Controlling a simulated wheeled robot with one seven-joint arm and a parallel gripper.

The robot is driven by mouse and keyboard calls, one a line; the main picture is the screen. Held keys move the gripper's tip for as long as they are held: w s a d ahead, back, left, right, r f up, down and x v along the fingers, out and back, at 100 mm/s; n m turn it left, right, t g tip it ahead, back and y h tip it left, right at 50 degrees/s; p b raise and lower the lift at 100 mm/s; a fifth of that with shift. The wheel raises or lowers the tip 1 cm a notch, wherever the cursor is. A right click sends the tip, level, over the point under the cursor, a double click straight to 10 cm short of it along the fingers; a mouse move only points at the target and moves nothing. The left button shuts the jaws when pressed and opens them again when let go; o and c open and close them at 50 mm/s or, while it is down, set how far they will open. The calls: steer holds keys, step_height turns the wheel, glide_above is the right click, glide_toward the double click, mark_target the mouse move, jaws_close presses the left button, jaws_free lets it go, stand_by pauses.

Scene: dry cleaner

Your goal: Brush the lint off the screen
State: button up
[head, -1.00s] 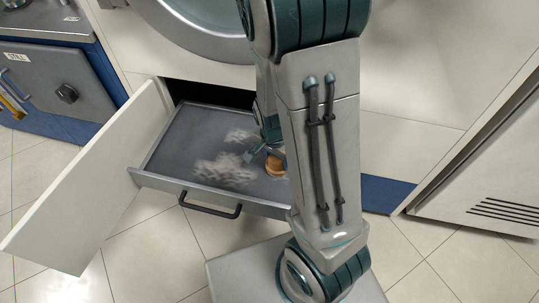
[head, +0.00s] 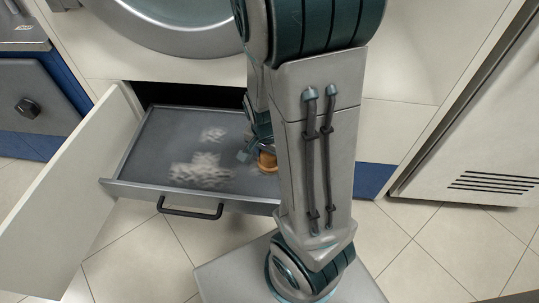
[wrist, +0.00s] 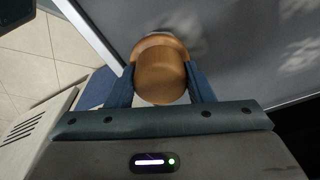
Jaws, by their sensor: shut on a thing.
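The screen (head: 150,140) is a grey flat panel in a pulled-out drawer under the machine; it also shows in the wrist view (wrist: 240,60). Pale fluffy lint (head: 202,172) lies on its front middle, with a smaller patch (head: 213,134) behind. My gripper (wrist: 160,85) is shut on a brown wooden brush handle (wrist: 160,70). In the head view the brush (head: 267,162) is low over the screen's right part, right of the lint, partly hidden by my arm. The bristles are hidden; I cannot tell if they touch.
An open white door panel (head: 75,195) stands left of the drawer. The drawer's dark handle (head: 190,213) sticks out in front. A round machine door (head: 185,25) is above. A vented cabinet (head: 490,170) stands at right.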

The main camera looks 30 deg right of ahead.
steer(key=shift+s+a+b, duration=0.3)
steer(key=shift+a+b, duration=0.2)
steer(key=shift+b, duration=1.75)
steer(key=shift+s+b, duration=0.25)
steer(key=shift+b, duration=0.45)
steer(key=shift+s+f+b, duration=0.1)
steer(key=shift+s+b, duration=0.15)
steer(key=shift+b, duration=0.5)
steer(key=shift+s+b, duration=0.3)
steer(key=shift+b, duration=0.2)
